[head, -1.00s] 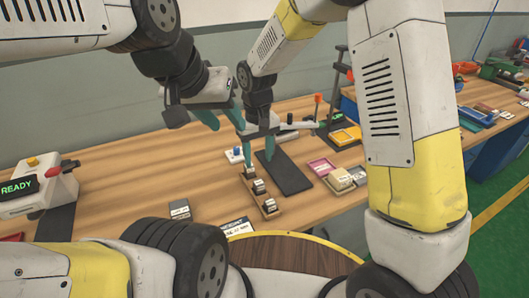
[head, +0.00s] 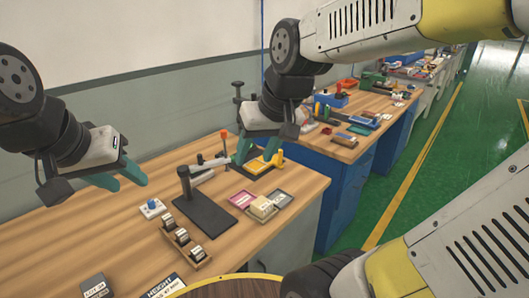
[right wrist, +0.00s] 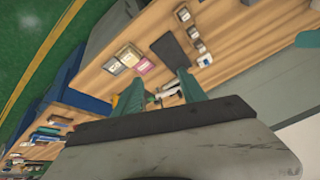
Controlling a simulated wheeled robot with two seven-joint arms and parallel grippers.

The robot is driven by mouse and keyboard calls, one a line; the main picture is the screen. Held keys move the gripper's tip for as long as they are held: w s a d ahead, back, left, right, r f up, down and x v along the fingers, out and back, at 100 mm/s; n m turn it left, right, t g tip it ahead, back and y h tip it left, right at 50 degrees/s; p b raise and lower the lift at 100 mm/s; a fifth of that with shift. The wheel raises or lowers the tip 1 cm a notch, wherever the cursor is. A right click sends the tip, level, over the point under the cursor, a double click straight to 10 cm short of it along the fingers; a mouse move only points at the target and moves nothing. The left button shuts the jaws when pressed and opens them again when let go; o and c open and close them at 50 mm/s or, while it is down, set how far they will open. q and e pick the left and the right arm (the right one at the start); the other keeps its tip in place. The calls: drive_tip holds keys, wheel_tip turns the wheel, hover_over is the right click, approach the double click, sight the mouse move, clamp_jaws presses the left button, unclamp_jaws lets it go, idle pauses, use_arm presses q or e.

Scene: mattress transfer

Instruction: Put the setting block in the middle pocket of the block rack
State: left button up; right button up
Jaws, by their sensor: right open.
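The block rack (head: 176,243) is a brown wooden holder on the bench, with dark, white-labelled blocks along it. It also shows in the right wrist view (right wrist: 206,59). I cannot tell for sure which piece is the setting block; a cream block (head: 263,207) sits among the small trays right of the rack. My left gripper (head: 132,185) is above the bench, left of and behind the rack, its teal fingers apart and empty. My right gripper (head: 253,161) is open and empty beyond the trays; its fingers also show in the right wrist view (right wrist: 160,80).
A dark stand (head: 205,216) with an upright post is between rack and trays. A pink tray (head: 241,198) and a grey tray (head: 283,199) flank the cream block. A blue-knobbed piece (head: 152,208) is near the rack.

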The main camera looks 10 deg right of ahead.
drive_tip(key=shift+m+t, duration=0.6)
drive_tip(key=shift+t, duration=0.2)
drive_tip(key=s+d, duration=0.2)
drive_tip(key=s, duration=0.1)
drive_tip(key=s+d+r, duration=0.1)
drive_tip(key=s, duration=0.1)
drive_tip(key=shift+d, duration=0.15)
drive_tip(key=shift+c, duration=0.2)
idle(1.0)
